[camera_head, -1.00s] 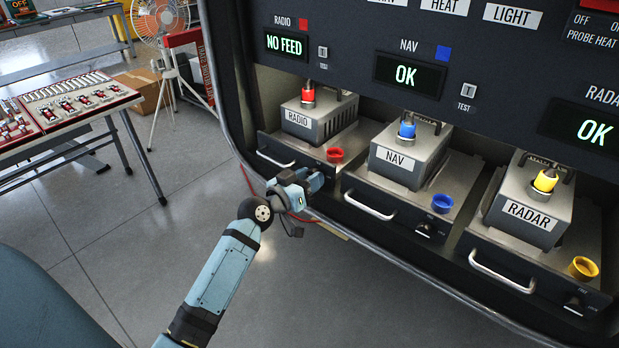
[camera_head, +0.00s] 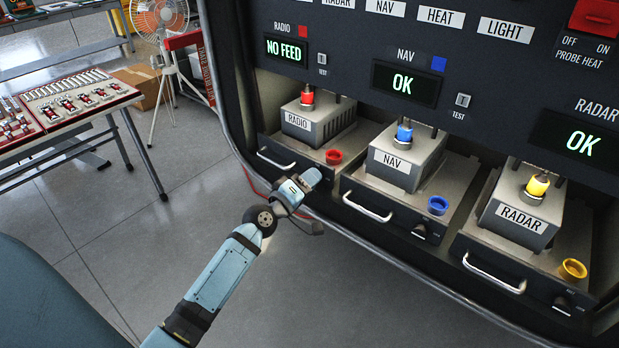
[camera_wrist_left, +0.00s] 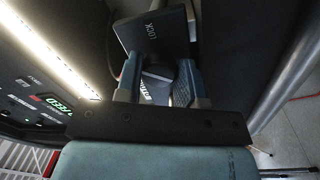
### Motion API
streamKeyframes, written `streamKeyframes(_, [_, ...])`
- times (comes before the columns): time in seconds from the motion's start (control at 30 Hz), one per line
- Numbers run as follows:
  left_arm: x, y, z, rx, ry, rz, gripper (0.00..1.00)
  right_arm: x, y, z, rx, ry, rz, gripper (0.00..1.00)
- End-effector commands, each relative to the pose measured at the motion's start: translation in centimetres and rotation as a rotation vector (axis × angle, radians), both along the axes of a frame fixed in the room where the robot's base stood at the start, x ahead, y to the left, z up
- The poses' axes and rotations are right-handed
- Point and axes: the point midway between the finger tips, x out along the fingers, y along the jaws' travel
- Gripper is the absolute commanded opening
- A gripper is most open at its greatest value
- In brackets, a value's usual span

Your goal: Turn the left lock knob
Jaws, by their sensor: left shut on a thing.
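My left gripper (camera_head: 308,182) is at the front of the radio tray (camera_head: 276,158), at its lower right corner. In the left wrist view its two blue fingers (camera_wrist_left: 159,82) are closed on the dark left lock knob (camera_wrist_left: 157,72). A dark front face lettered "LOCK" (camera_wrist_left: 150,30) lies just beyond the knob. In the head view the knob is hidden by the gripper. The grey radio unit (camera_head: 312,122) sits on its tray below a display reading "NO FEED" (camera_head: 286,48). My right gripper is not in view.
The NAV unit (camera_head: 402,158) and RADAR unit (camera_head: 523,213) sit on neighbouring trays with handles and their own knobs. Their displays read "OK". A tool table (camera_head: 60,135) and a fan (camera_head: 160,18) stand at left. The floor before the rack is clear.

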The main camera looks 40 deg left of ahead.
Motion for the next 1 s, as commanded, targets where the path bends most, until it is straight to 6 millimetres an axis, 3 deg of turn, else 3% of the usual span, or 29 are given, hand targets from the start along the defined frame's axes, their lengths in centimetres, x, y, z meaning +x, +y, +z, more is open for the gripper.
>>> streamKeyframes(0.5, [0.0, 0.0, 0.3, -0.441, 0.033, 0.002, 0.12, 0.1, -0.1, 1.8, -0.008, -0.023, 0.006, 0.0])
streamKeyframes(1.0, [0.0, -0.1, 0.1, -0.619, 0.047, 0.002, 0.12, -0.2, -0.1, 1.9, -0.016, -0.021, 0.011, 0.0])
